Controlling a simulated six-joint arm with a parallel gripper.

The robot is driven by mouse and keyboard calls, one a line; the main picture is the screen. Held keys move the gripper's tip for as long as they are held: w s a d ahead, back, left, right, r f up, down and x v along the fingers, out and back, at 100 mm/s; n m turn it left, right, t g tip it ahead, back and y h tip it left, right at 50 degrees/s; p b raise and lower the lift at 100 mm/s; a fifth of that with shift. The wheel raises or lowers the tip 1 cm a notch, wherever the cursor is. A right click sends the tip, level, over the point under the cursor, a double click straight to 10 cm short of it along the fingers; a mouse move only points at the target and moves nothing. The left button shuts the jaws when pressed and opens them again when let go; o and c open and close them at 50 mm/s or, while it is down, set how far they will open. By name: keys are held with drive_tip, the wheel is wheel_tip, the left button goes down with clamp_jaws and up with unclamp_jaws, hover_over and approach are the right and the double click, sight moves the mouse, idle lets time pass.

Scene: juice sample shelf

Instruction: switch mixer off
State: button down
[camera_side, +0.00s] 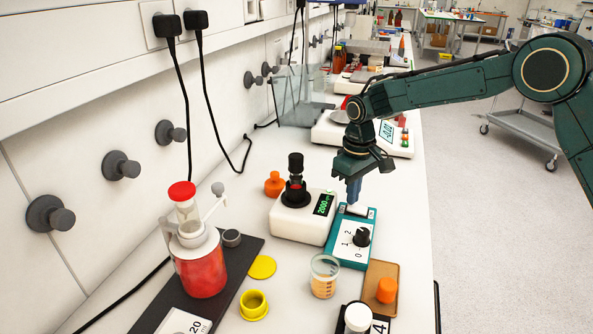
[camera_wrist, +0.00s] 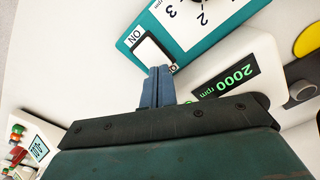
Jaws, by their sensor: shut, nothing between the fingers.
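The mixer (camera_side: 300,222) is a white box with a dark-capped vessel on top. Its green display reads 2000 rpm in the wrist view (camera_wrist: 230,83). Beside it lies a teal control box (camera_side: 345,255) with a black dial knob (camera_side: 361,237) and a white rocker switch (camera_wrist: 152,50). An ON label (camera_wrist: 134,37) sits at one end of the rocker; the label at the other end is mostly hidden by my fingers. My gripper (camera_side: 353,188) is shut and empty, pointing down. Its blue fingertips (camera_wrist: 159,72) are at that partly hidden end; I cannot tell whether they touch.
A red juicer-like vessel (camera_side: 202,270) stands on a dark board at left. A cup (camera_side: 324,277), a yellow lid (camera_side: 262,267) and an orange-topped piece (camera_side: 387,290) are near the front. A balance (camera_side: 330,130) stands behind. The bench's right edge is close to the control box.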

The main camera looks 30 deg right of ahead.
drive_tip(key=shift+f, duration=0.65)
idle(0.5)
drive_tip(key=shift+r, duration=3.55)
